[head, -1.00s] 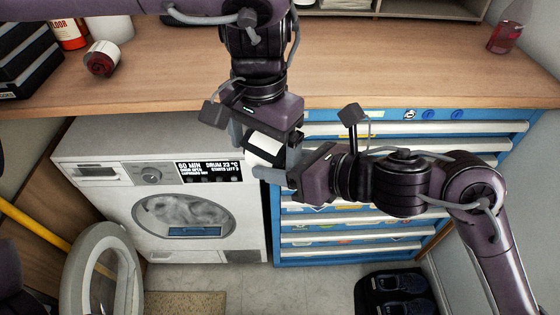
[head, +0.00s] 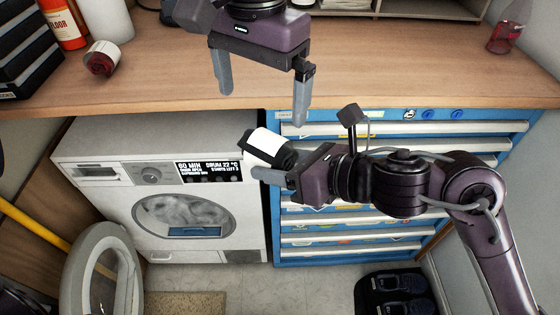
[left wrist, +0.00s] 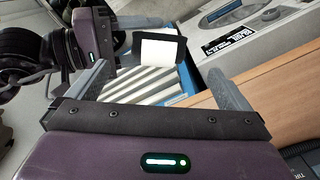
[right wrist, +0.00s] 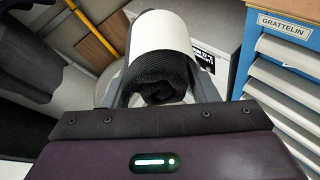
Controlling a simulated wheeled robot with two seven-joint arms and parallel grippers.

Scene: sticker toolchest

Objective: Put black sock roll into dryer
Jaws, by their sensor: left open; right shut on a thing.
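The black sock roll (head: 284,157) has a white paper band around it. My right gripper (head: 270,170) is shut on it in front of the gap between the dryer and the blue chest. The roll fills the space between the fingers in the right wrist view (right wrist: 158,75). My left gripper (head: 262,90) is open and empty above the counter's front edge, apart from the roll. The roll also shows beyond its fingers in the left wrist view (left wrist: 158,48). The white dryer (head: 100,150) stands at the left, its round door (head: 72,275) swung open to the left. Grey laundry shows in its round opening (head: 185,213).
A wooden counter (head: 390,75) runs above the dryer and the blue drawer chest (head: 400,240). Dark shoes (head: 400,290) stand on the floor at right. A yellow pole (head: 35,225) leans near the door.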

